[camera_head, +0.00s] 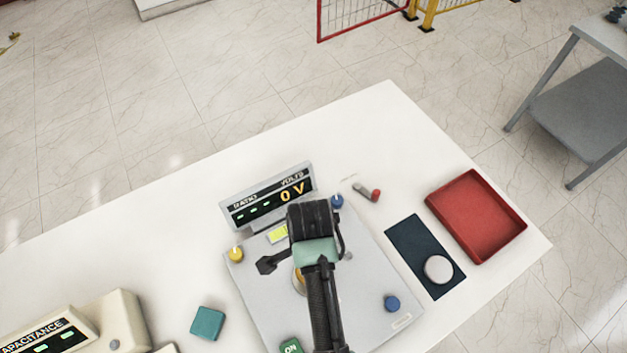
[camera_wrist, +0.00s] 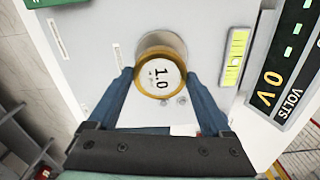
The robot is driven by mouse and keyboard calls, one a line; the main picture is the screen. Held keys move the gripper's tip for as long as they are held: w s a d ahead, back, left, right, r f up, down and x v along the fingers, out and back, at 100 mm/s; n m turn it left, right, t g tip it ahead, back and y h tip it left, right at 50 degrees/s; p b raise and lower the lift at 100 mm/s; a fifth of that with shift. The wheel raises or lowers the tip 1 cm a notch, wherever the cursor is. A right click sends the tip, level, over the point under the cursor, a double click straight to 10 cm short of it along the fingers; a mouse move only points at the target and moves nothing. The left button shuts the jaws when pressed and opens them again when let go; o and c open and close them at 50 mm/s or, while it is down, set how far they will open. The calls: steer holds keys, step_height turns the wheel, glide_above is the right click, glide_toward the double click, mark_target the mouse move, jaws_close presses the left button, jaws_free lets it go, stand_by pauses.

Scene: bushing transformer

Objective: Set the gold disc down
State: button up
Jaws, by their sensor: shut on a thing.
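The gold disc (camera_wrist: 160,75), a gold ring around a white face marked 1.0, is between the two blue fingertips of my gripper (camera_wrist: 160,78) in the wrist view. My gripper is shut on it. In the head view only a gold sliver of the disc (camera_head: 298,284) shows beside my arm, which hides most of it. The disc is over the grey panel of the tester (camera_head: 365,290). A round grey shape (camera_wrist: 162,41) on the panel shows just beyond the disc in the wrist view. I cannot tell whether the disc touches the panel.
The display (camera_head: 268,197) reads 0 V. Yellow (camera_head: 236,254) and blue (camera_head: 391,303) knobs stand on the panel. A dark mat (camera_head: 409,243) bears a pale round disc (camera_head: 438,269). A red tray (camera_head: 476,216) is empty. A teal block (camera_head: 207,323) lies left.

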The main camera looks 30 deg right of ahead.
steer(key=shift+w+d+f+p, duration=0.1)
steer(key=shift+f+p, duration=0.2)
steer(key=shift+f, duration=2.1)
steer(key=shift+f, duration=0.1)
steer(key=o, duration=1.5)
step_height(320, 180, up, 12)
steer(key=shift+r+b, duration=0.1)
steer(key=shift+b, duration=0.45)
